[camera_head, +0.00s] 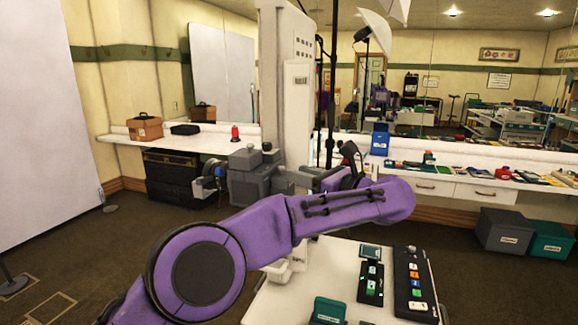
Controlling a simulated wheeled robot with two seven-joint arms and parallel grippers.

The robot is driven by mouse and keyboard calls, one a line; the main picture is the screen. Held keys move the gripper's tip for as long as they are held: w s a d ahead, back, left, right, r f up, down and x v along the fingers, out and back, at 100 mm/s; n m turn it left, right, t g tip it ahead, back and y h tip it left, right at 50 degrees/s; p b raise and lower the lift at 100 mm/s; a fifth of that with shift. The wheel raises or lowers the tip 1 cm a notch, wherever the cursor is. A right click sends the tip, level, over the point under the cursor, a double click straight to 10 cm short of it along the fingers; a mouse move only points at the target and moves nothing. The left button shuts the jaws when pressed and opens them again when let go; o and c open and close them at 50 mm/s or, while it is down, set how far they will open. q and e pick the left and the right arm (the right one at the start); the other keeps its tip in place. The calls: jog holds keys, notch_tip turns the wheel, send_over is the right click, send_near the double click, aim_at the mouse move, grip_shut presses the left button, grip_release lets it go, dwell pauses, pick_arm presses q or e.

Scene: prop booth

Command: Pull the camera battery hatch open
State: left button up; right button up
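A grey boxy camera (255,178) with a round dark lens (208,184) at its left side is mounted on a tall pale column in the middle of the head view. My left arm's purple links reach across in front of it from the lower left and bend at the right. My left gripper (347,160) appears as a small dark shape beyond that bend, right of the camera. Its fingers are too small and covered to tell open from shut, or whether they touch the camera. I cannot make out the battery hatch. My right gripper is not in view.
A white table (335,258) in front holds a black panel with coloured buttons (415,285), a smaller button box (371,284) and a green box (328,311). A long counter with small items runs along the back wall. Bins (506,230) stand at the right.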

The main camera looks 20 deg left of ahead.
aim_at(284, 169)
pick_arm(q)
jog(key=p+x, duration=0.1)
jog(key=x, duration=0.3)
jog(key=shift+a+r, duration=0.1)
jog(key=shift+a, duration=0.25)
jog(key=shift+w, duration=0.1)
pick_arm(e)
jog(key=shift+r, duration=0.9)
pick_arm(q)
grip_shut()
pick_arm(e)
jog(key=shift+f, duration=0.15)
